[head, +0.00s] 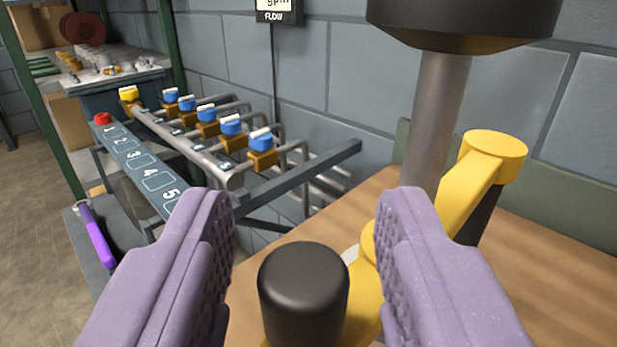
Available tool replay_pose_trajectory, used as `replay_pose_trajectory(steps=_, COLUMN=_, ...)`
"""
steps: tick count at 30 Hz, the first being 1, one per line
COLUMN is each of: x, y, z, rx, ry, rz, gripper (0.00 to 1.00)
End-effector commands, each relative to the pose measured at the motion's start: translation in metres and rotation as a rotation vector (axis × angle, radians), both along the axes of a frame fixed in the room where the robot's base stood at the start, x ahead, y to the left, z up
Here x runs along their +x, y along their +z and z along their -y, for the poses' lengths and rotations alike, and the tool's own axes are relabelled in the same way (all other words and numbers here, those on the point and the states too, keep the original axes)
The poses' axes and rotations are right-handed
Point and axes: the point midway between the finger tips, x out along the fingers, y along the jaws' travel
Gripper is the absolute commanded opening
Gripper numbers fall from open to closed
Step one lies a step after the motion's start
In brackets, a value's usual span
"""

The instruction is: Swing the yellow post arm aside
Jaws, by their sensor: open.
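My gripper (308,205) shows as two lavender fingers with ribbed inner pads. They are open, one on each side of a black cylindrical knob (303,285), with no clear contact. The knob stands at the near end of the yellow post arm (460,200), whose lower part is partly hidden by the right finger. The yellow arm rises to the right to a round yellow cap (495,150). A grey vertical post (437,120) stands behind the right finger, with a large black head (460,20) on top. The post's foot is hidden.
A wooden bench top (560,240) lies under the arm. To the left is a pipe rack with several blue-handled valves (231,125) and a numbered panel (140,165). A purple handle (97,237) is at lower left. A grey block wall (330,90) closes the back.

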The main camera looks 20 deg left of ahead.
Motion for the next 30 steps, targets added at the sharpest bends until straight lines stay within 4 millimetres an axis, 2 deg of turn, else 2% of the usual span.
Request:
replay_pose_trajectory(steps=8, x=0.004, y=0.0, z=-0.001, rx=0.0, ry=-0.001, rz=-0.001, gripper=0.46)
replay_pose_trajectory(steps=9, x=0.004, y=0.0, z=-0.001, rx=0.0, ry=0.0, rz=-0.001, gripper=0.43)
replay_pose_trajectory(steps=15, x=0.004, y=0.0, z=-0.001, rx=0.0, ry=0.0, rz=-0.001, gripper=0.0)
replay_pose_trajectory(steps=23, x=0.004, y=0.001, z=-0.003, rx=0.0, ry=-0.006, rz=0.0, gripper=0.0)
replay_pose_trajectory(steps=30, x=0.01, y=0.002, z=-0.017, rx=0.002, ry=-0.075, rz=-0.001, gripper=0.0)
